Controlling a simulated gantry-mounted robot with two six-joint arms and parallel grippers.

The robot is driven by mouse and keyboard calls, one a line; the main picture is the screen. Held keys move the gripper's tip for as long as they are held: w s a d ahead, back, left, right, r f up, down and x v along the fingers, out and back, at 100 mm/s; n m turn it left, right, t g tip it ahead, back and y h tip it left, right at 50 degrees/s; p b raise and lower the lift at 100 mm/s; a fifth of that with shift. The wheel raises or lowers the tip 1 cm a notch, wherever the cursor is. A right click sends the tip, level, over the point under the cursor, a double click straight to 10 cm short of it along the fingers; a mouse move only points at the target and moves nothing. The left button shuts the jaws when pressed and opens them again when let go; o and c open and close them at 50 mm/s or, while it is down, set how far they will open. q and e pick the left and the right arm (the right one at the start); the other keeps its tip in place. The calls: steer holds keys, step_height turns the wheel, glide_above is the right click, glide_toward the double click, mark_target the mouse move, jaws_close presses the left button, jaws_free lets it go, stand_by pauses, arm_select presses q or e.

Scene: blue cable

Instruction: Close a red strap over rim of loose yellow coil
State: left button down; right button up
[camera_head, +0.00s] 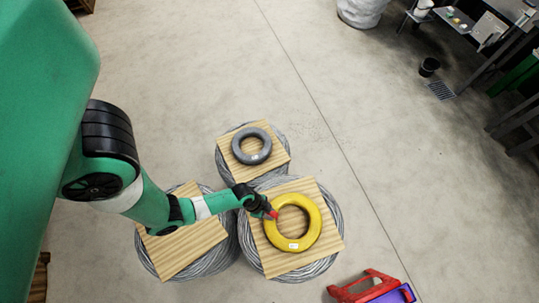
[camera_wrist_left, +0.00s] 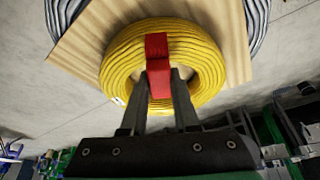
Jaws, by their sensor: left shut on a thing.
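The yellow coil (camera_head: 301,236) lies flat on a wooden board on the near right wire spool, with a small white label on its near side. It also shows in the left wrist view (camera_wrist_left: 122,62). The red strap (camera_wrist_left: 157,62) lies across the coil's rim on the side nearest my left arm. My left gripper (camera_wrist_left: 160,88) is shut on the strap, one finger on each side of it. In the head view the left gripper (camera_head: 270,213) is at the coil's left rim. Whether the strap's ends meet cannot be seen. My right gripper is not in view.
A grey coil (camera_head: 251,146) sits on a board on the far spool. A bare board (camera_head: 187,249) tops the left spool under my left arm. A red and purple object (camera_head: 372,289) is at the lower right. Open concrete floor surrounds the spools.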

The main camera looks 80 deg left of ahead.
arm_select(q)
steer(key=shift+f, duration=0.2)
steer(key=shift+f+b, duration=0.7)
steer(key=shift+b, duration=0.1)
steer(key=shift+f, duration=0.2)
steer(key=shift+f+b, duration=0.15)
steer(key=shift+b, duration=0.15)
steer(key=shift+r, duration=0.2)
steer(key=shift+r+p, duration=0.5)
steer(key=shift+p, duration=0.15)
steer(key=shift+f+b, duration=0.4)
steer(key=shift+f, duration=0.05)
stand_by(0.5)
